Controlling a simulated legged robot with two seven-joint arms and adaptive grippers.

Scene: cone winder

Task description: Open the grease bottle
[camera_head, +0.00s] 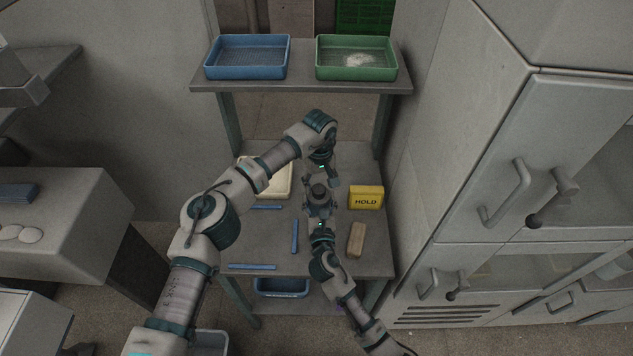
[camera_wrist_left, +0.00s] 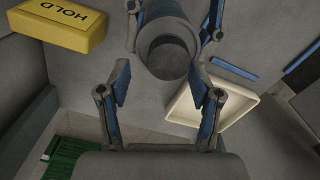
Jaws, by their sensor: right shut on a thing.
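The grease bottle is a grey cylinder (camera_head: 318,205) with a dark round top, upright over the middle of the table; it also shows in the left wrist view (camera_wrist_left: 167,55). I cannot tell whether the dark top is a cap or a mouth. My right gripper (camera_head: 320,214) comes from the near side and is shut around the bottle's body; its fingers show at the top of the left wrist view. My left gripper (camera_head: 322,177) is open and empty above the bottle's far side; its fingers (camera_wrist_left: 160,82) are spread, with the bottle's top just beyond their tips.
A yellow HOLD block (camera_head: 366,198) and a brown block (camera_head: 356,240) lie on the right of the table. A cream tray (camera_head: 281,193) and several blue strips (camera_head: 295,236) are on the left. A blue tray (camera_head: 247,72) and a green tray (camera_head: 356,74) stand on the upper shelf.

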